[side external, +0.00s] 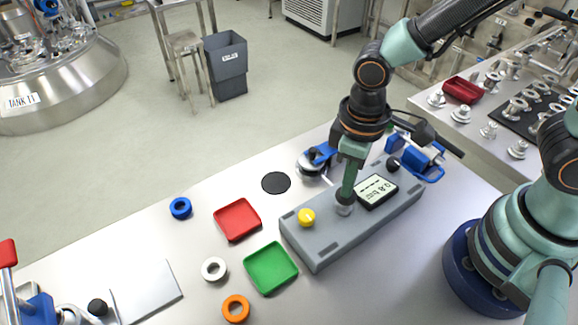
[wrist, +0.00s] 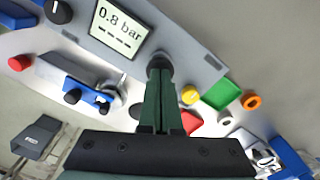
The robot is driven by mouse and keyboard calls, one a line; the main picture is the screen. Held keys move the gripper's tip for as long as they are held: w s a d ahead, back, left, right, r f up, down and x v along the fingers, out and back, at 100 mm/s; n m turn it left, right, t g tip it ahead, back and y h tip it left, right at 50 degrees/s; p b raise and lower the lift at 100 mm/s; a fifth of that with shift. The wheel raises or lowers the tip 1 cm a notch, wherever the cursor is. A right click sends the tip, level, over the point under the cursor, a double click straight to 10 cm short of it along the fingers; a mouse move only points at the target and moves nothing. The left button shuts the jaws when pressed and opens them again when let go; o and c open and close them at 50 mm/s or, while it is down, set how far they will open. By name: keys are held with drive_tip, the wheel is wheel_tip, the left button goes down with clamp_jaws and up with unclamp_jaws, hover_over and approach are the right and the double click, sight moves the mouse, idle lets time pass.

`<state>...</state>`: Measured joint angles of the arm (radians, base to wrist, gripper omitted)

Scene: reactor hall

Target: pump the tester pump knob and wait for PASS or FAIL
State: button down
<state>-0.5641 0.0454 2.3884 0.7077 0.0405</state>
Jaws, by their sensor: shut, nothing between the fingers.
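The grey tester box (side external: 330,242) lies on the steel bench. Its screen (side external: 377,191) reads 0.8 bar above a row of dashes, and this is clearer in the wrist view (wrist: 118,27). No PASS or FAIL shows. My gripper (side external: 346,190) is shut and points down at a dark round knob (side external: 344,199) on a metal collar beside the screen. In the wrist view my closed fingertips (wrist: 160,75) are at that knob (wrist: 160,60) and partly cover it; whether they touch cannot be told. A yellow knob (side external: 307,217) is at the box's near end, a black knob (side external: 393,164) at its far end.
A red tray (side external: 238,220), a green tray (side external: 271,268) and blue (side external: 180,208), white (side external: 214,268) and orange (side external: 236,309) rings lie left of the box. Blue clamps (side external: 318,156) stand behind it. The bench's left middle is clear.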

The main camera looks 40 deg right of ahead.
drive_tip(key=shift+r, duration=1.5)
drive_tip(key=shift+f, duration=0.2)
drive_tip(key=shift+f, duration=0.35)
drive_tip(key=shift+f, duration=1.7)
drive_tip(key=shift+r, duration=2.3)
